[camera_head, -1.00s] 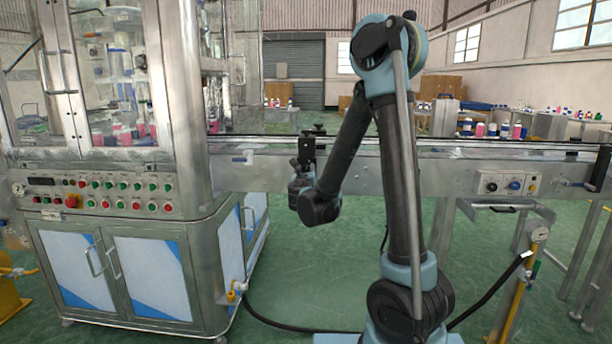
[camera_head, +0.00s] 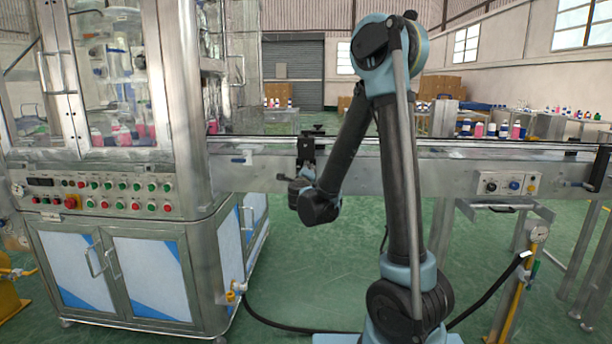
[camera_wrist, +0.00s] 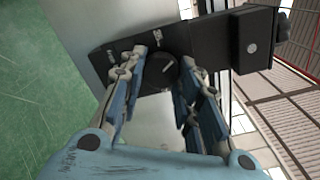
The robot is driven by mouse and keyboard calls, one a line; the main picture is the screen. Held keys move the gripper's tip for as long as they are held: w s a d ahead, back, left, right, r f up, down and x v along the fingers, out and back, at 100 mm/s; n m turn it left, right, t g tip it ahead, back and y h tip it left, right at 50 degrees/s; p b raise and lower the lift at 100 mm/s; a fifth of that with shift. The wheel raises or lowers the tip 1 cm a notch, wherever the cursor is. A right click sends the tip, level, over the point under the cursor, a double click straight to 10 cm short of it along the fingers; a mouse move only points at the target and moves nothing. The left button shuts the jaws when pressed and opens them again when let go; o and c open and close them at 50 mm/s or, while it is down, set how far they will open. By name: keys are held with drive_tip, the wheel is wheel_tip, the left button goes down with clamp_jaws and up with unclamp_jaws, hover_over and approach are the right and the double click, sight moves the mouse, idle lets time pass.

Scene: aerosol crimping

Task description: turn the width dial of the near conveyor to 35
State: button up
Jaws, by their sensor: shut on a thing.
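In the wrist view, the round black width dial (camera_wrist: 160,72) sits on a dark bracket (camera_wrist: 98,56) with small white markings, which I cannot read. My gripper (camera_wrist: 166,78) has its blue-grey fingers on either side of the dial and is shut on it. A pale line shows on the dial's face, but its number cannot be told. In the head view, my gripper (camera_head: 301,184) is at the front of the near conveyor (camera_head: 420,174), by a black upright bracket (camera_head: 307,148). The dial is hidden there.
The steel crimping machine (camera_head: 120,205) with buttons and glass doors stands close at left. A conveyor control panel (camera_head: 508,184) and a hand crank (camera_head: 585,183) are at right. A black hose (camera_head: 290,325) lies on the green floor. Bottles stand on tables behind.

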drive_tip(key=shift+n, duration=4.3)
drive_tip(key=o, duration=1.1)
drive_tip(key=shift+c, duration=0.2)
drive_tip(key=shift+s, duration=0.1)
drive_tip(key=s, duration=1.1)
drive_tip(key=shift+s+a, duration=0.2)
drive_tip(key=shift+s, duration=0.15)
